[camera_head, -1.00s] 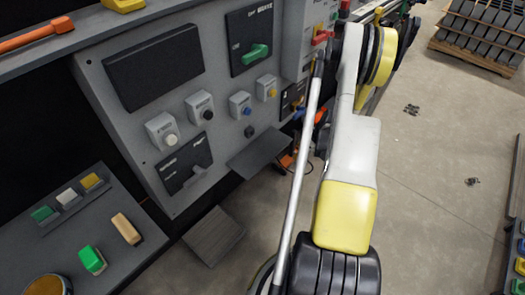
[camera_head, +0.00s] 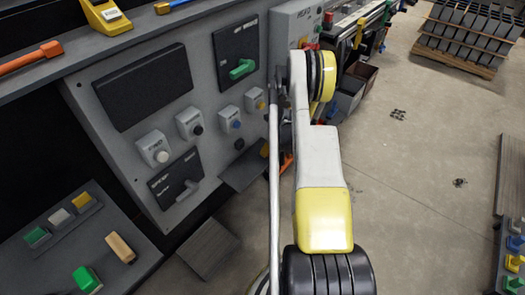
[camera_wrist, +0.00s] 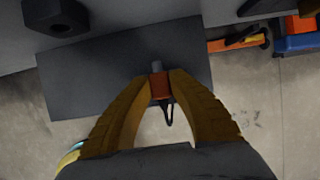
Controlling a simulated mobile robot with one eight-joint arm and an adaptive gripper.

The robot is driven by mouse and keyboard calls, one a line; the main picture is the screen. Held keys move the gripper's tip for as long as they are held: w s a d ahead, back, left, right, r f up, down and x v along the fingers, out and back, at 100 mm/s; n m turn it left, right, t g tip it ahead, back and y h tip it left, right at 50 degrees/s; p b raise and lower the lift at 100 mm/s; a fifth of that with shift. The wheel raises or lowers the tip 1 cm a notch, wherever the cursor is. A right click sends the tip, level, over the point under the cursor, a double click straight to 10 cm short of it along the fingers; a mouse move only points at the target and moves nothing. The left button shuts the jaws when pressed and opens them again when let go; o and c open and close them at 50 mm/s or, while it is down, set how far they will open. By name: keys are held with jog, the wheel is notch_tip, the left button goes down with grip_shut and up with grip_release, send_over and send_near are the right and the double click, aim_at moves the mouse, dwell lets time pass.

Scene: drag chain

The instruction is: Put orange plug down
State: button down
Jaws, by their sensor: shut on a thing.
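The orange plug (camera_wrist: 160,86) is between the fingertips of my gripper (camera_wrist: 160,82) in the wrist view. The gripper is shut on it. A grey stub stands out past the plug, and a dark loop shows just below it. Behind them in the wrist view is a flat dark grey shelf (camera_wrist: 85,95), which also shows below the control panel in the head view (camera_head: 243,174). I cannot tell whether the plug touches the shelf. In the head view my arm hides the plug and the gripper.
The grey control panel (camera_head: 130,135) with switches stands left of my arm. A black knob block (camera_wrist: 55,15) is near the gripper at upper left. Orange (camera_wrist: 245,44) and blue (camera_wrist: 300,38) items lie at upper right. Open concrete floor (camera_head: 410,190) is on the right.

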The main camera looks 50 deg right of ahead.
jog(key=w, duration=0.1)
jog(key=w+b, duration=0.1)
jog(key=shift+w+a+f, duration=0.15)
jog(key=shift+w+f, duration=0.2)
jog(key=shift+f, duration=0.05)
jog(key=shift+f+b, duration=0.1)
jog(key=shift+b, duration=0.3)
jog(key=shift+s+r, duration=0.1)
jog(key=shift+r, duration=0.1)
jog(key=shift+f, duration=0.15)
jog(key=c, duration=1.3)
grip_release()
jog(key=shift+c, duration=0.2)
